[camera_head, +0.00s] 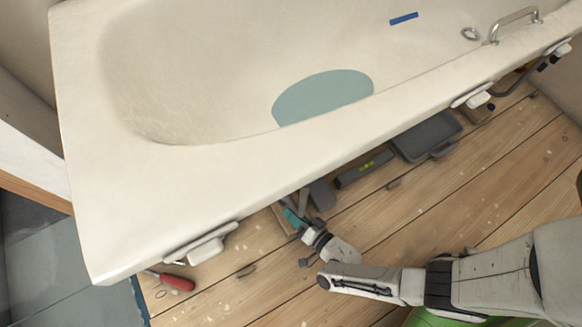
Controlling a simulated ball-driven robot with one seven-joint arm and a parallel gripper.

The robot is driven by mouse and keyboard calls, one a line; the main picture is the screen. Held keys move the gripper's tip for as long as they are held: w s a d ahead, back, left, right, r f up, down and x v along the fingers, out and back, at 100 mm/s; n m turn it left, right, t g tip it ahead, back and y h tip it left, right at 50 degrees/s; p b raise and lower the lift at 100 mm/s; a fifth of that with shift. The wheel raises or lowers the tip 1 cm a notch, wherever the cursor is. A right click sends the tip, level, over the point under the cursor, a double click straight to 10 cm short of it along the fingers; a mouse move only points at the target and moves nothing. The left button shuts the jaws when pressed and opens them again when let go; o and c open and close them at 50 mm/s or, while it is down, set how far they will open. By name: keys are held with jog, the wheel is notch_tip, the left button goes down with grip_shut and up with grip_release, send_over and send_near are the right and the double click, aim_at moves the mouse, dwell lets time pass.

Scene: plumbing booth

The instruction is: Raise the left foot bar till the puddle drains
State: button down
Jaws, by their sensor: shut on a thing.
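The white bathtub (160,185) fills the upper part of the view and appears tilted in the picture. A pale teal puddle (322,96) lies on its floor near the front wall, away from the drain (470,33) at the upper right. My gripper (298,223) is low by the tub's front edge, shut on a teal-gripped piece (291,216) that looks to be the left foot bar. Its far end runs under the tub beside grey parts (321,194) and is partly hidden by the rim.
A spirit level (364,168) and a grey tray (427,134) lie right of my gripper along the tub. A red-handled screwdriver (174,282) lies at lower left. White brackets (202,246) stick out below the rim. The plank floor (490,190) at right is mostly clear.

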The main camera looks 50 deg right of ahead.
jog(key=shift+s+d+f+n+y, duration=0.1)
jog(key=shift+d+n+y, duration=0.2)
jog(key=shift+n+y, duration=0.15)
jog(key=c, duration=1.2)
grip_release()
jog(key=shift+s, duration=0.1)
